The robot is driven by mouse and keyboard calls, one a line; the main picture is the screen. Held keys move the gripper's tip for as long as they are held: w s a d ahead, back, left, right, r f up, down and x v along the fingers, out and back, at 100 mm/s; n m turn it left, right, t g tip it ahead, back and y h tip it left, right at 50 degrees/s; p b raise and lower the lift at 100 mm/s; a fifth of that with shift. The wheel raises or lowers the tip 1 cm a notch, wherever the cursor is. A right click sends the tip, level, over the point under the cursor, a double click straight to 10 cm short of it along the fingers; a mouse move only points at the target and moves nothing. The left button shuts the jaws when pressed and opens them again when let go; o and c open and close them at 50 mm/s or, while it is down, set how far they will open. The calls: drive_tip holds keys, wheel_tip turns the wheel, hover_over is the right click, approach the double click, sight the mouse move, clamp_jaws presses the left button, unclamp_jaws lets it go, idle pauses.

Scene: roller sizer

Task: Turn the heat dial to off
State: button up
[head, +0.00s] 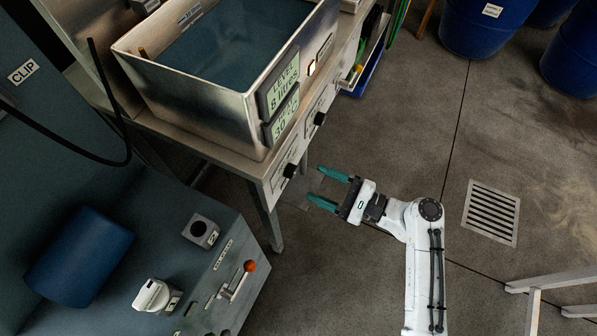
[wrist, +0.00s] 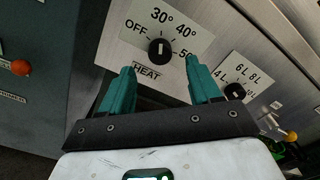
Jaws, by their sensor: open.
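The heat dial (wrist: 160,51) is a round black knob on a white plate marked OFF, 30°, 40°, 50 and HEAT. Its pale mark points roughly upward, near 30° to 40°, away from OFF at the left. In the head view the dial (head: 289,170) sits on the front of the metal bench, below the tank. My gripper (head: 328,188) is open and empty, its teal fingers pointing at the bench front, a short way off. In the wrist view the gripper (wrist: 161,68) has its fingertips either side of the dial, with no contact visible.
A second knob with litre marks (wrist: 235,91) is right of the heat dial. The metal tank (head: 215,125) stands on the bench. A grey console with a red-balled lever (head: 249,267) is at lower left. Open floor with a drain grate (head: 491,213) lies to the right.

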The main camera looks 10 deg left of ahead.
sight(295, 174)
drive_tip(key=shift+x, duration=3.2)
drive_tip(key=shift+c, duration=0.4)
drive_tip(key=shift+f, duration=0.1)
drive_tip(key=c, duration=1)
drive_tip(key=shift+o, duration=0.2)
drive_tip(key=n+b, duration=0.1)
drive_tip(key=n, duration=0.1)
drive_tip(key=n+b, duration=0.2)
drive_tip(key=shift+s+f+n, duration=0.1)
drive_tip(key=shift+f+n, duration=0.15)
drive_tip(key=shift+n, duration=0.05)
drive_tip(key=n+b, duration=0.4)
drive_tip(key=n, duration=0.1)
drive_tip(key=shift+b, duration=0.35)
drive_tip(key=shift+n, duration=0.3)
